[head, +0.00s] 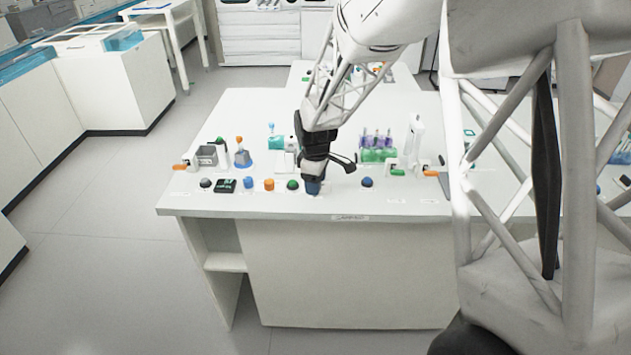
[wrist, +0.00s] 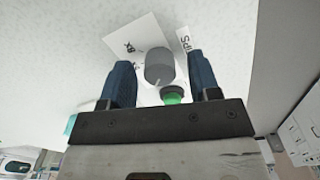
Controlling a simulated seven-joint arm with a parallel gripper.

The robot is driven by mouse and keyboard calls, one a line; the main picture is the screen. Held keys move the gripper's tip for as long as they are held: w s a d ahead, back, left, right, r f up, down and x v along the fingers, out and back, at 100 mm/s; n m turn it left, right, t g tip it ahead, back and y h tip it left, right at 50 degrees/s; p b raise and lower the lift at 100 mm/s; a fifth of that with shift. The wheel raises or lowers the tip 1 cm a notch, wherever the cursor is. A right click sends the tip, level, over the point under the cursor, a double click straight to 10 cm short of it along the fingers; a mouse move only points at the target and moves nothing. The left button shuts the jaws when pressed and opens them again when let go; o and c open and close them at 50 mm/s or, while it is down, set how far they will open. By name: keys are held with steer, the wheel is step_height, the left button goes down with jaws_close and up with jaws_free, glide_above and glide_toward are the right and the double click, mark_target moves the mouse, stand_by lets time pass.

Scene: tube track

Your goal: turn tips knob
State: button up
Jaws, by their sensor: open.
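In the wrist view a grey cylindrical knob (wrist: 159,66) stands on the white table top, between the two blue fingers of my gripper (wrist: 160,58). The fingers are apart, with a visible gap on each side of the knob. A printed label (wrist: 184,40), partly readable as "Tips", lies beside the knob. In the head view my gripper (head: 314,186) points down at the front edge of the table and hides the knob. A green button (wrist: 172,96) shows next to the knob in the wrist view.
In the head view a row along the table's front holds a green dome (head: 292,184), an orange cylinder (head: 269,184) and a blue cylinder (head: 248,183) left of my gripper. A blue dome (head: 367,182) is to its right. A tube rack (head: 378,150) stands behind.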

steer(key=c, duration=0.9)
steer(key=shift+m, duration=0.3)
steer(key=m, duration=0.3)
steer(key=shift+m, duration=0.4)
steer(key=shift+r+m, duration=0.1)
steer(key=shift+m, duration=2.1)
steer(key=o, duration=0.9)
